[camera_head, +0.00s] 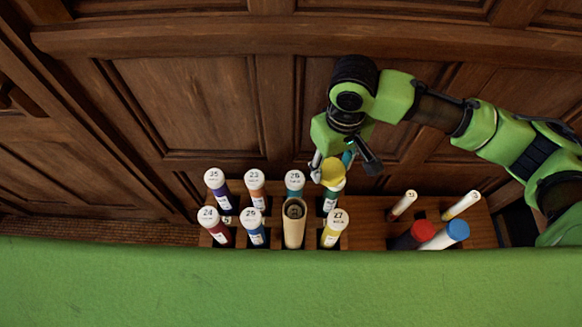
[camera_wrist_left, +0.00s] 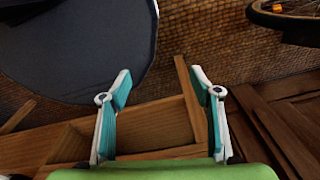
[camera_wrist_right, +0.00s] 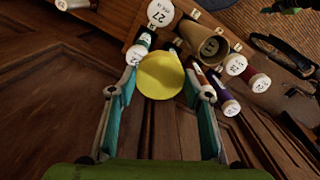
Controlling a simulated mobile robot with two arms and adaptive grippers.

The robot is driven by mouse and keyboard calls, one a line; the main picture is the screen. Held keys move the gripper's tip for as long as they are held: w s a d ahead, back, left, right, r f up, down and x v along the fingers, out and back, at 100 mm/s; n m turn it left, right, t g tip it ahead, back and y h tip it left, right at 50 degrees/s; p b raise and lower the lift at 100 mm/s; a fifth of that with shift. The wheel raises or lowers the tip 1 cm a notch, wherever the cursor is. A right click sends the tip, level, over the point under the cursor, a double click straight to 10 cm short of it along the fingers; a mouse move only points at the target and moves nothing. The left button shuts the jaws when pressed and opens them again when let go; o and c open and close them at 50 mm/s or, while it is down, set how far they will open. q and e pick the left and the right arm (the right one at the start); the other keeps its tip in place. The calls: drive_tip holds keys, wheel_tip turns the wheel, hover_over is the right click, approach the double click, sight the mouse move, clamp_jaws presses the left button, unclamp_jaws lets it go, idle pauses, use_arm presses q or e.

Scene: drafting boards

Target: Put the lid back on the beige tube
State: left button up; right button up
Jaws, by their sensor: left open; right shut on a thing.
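The beige tube (camera_head: 293,232) stands in the front row of the wooden rack, its round top open and dark inside. It also shows in the right wrist view (camera_wrist_right: 201,51). My right gripper (camera_head: 333,167) is shut on a round yellow lid (camera_head: 333,176), held above the back row, behind and right of the beige tube. In the right wrist view the lid (camera_wrist_right: 160,76) sits between both fingertips, apart from the beige tube. My left gripper (camera_wrist_left: 160,88) is open and empty in the left wrist view; it does not show in the head view.
Several tubes with white numbered caps surround the beige tube, including a yellow one (camera_head: 333,230) on its right and a blue one (camera_head: 256,229) on its left. A green surface (camera_head: 290,285) lies in front.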

use_arm(q)
wheel_tip(320, 180, up, 8)
drive_tip(key=d+p, duration=0.2)
drive_tip(key=p, duration=0.4)
use_arm(e)
drive_tip(key=s+a+r+n, duration=0.1)
drive_tip(key=s+a+n, duration=0.3)
drive_tip(key=s+a, duration=0.3)
drive_tip(key=f+b, duration=0.1)
drive_tip(key=b, duration=0.1)
drive_tip(key=f+b, duration=0.2)
drive_tip(key=a+f+b, duration=0.1)
drive_tip(key=b, duration=0.1)
drive_tip(key=shift+w+f, duration=0.35)
drive_tip(key=shift+f, duration=0.25)
use_arm(q)
wheel_tip(320, 180, down, 6)
drive_tip(key=shift+a, duration=0.3)
use_arm(e)
drive_tip(key=shift+f, duration=0.65)
use_arm(q)
drive_tip(key=shift+s+a+r+p, duration=0.1)
drive_tip(key=shift+a+r+p, duration=0.05)
drive_tip(key=shift+r+p, duration=0.75)
use_arm(e)
drive_tip(key=shift+r, duration=0.1)
